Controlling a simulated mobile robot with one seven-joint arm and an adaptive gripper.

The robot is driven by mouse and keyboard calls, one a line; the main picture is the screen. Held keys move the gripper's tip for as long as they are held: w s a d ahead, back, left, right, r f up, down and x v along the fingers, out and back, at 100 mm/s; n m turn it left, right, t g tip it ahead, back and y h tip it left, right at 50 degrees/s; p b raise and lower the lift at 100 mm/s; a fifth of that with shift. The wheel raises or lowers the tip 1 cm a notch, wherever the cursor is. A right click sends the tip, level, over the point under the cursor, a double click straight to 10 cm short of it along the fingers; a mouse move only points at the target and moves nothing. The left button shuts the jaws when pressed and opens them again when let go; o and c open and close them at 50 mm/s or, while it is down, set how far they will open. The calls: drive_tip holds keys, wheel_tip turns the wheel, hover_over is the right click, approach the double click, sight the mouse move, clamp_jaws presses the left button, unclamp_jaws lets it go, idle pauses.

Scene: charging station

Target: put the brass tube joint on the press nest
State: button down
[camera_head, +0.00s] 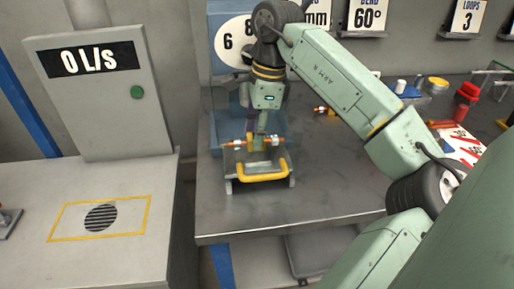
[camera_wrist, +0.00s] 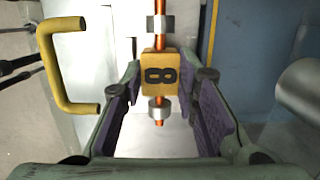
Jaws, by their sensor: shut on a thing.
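The brass tube joint (camera_wrist: 160,72) is a yellow block marked 8. Copper tube with grey collars runs out of both its sides. In the head view it shows as a small yellow block (camera_head: 254,142) with orange ends. My gripper (camera_wrist: 160,78) is shut on the block, with one purple-lined finger at each side. In the head view my gripper (camera_head: 260,128) points down from above. The press nest (camera_head: 233,164) appears to be the grey unit with the yellow handle (camera_head: 262,171). The joint is over or at it; I cannot tell whether they touch.
A blue panel with a size sign (camera_head: 236,38) stands behind the unit. Another brass-coloured piece (camera_head: 325,110) lies on the grey bench (camera_head: 240,222) to the right. Red and yellow parts stand at the far right. The bench's front is clear. A grey cabinet (camera_head: 110,98) stands left.

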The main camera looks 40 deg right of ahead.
drive_tip(key=shift+f+b, duration=0.45)
drive_tip(key=shift+f, duration=0.9)
drive_tip(key=c, duration=1.2)
unclamp_jaws()
drive_tip(key=shift+c, duration=0.2)
drive_tip(key=shift+s+d+r, duration=0.1)
drive_tip(key=shift+d+r, duration=0.05)
drive_tip(key=shift+r, duration=1.15)
drive_tip(key=shift+s+d+r, duration=0.1)
drive_tip(key=shift+d+r, duration=0.1)
drive_tip(key=shift+r, duration=1.15)
drive_tip(key=shift+s+d+r, duration=0.1)
drive_tip(key=shift+d+r, duration=0.05)
drive_tip(key=shift+r, duration=1.15)
